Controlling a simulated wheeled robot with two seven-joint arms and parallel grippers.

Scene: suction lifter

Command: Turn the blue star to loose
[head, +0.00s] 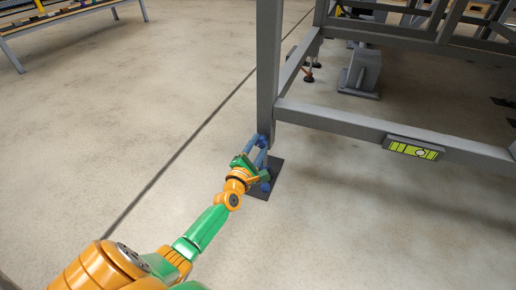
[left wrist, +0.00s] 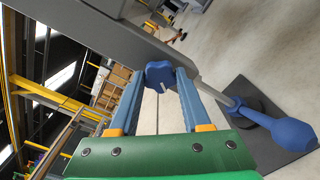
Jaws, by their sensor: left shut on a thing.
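The blue star (left wrist: 160,74) is a small lobed knob beside the grey frame leg, close to a thin rod. My left gripper (left wrist: 161,82) is shut on it, with one blue finger on each side. In the head view my left gripper (head: 262,148) is at the foot of the grey post (head: 268,70), where its fingers and the blue parts are hard to tell apart. A blue handle (left wrist: 290,130) sits low by the dark floor plate (left wrist: 252,97), apart from the fingers. My right gripper is in neither view.
A grey frame rail (head: 340,124) runs right from the post and carries a yellow-green level (head: 413,149). The dark plate (head: 274,165) lies under the post. A table (head: 60,18) stands far left. The concrete floor around my arm is clear.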

